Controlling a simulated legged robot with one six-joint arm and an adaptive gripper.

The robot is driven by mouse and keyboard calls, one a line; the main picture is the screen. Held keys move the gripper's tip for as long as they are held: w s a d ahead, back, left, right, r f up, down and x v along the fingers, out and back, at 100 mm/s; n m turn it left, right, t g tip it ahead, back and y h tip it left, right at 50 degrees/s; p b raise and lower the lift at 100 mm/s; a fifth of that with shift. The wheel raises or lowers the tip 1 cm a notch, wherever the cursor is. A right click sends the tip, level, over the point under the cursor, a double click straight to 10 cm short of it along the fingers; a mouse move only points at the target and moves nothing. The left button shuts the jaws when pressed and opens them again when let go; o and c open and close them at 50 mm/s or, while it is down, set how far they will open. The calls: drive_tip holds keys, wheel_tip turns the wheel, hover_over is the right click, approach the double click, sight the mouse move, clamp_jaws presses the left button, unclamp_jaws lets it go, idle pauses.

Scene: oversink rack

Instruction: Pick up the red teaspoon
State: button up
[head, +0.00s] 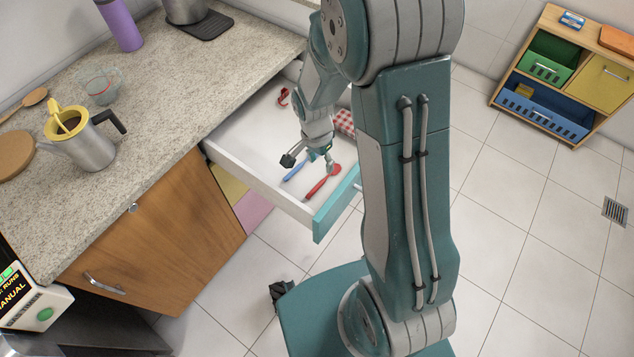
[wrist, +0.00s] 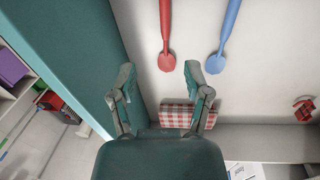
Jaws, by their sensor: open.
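The red teaspoon (head: 317,189) lies flat in the open white drawer, near the teal drawer front. In the wrist view the red teaspoon (wrist: 166,40) points away from me, its round bowl nearest my gripper. My gripper (head: 309,165) is open and empty over the drawer, its fingers spread. In the wrist view, the bowl shows between and just beyond the fingertips of my gripper (wrist: 159,73), closer to the right finger. I cannot tell the exact height of the fingers above the spoon.
A blue utensil (wrist: 227,38) lies beside the red teaspoon, to its right in the wrist view. A red checkered cloth (wrist: 172,115) and a small red item (wrist: 304,109) are also in the drawer (head: 240,134). The teal drawer front (wrist: 75,45) rises close to the left finger.

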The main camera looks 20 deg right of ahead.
sight(321, 181)
drive_tip(key=f, duration=0.2)
drive_tip(key=shift+s+d+f, duration=0.15)
drive_tip(key=shift+d+f, duration=0.15)
drive_tip(key=shift+f, duration=0.05)
drive_tip(key=f, duration=0.4)
drive_tip(key=shift+a+f, duration=0.35)
drive_tip(key=shift+d+f, duration=0.25)
drive_tip(key=shift+f, duration=0.3)
drive_tip(key=shift+a, duration=0.1)
clamp_jaws()
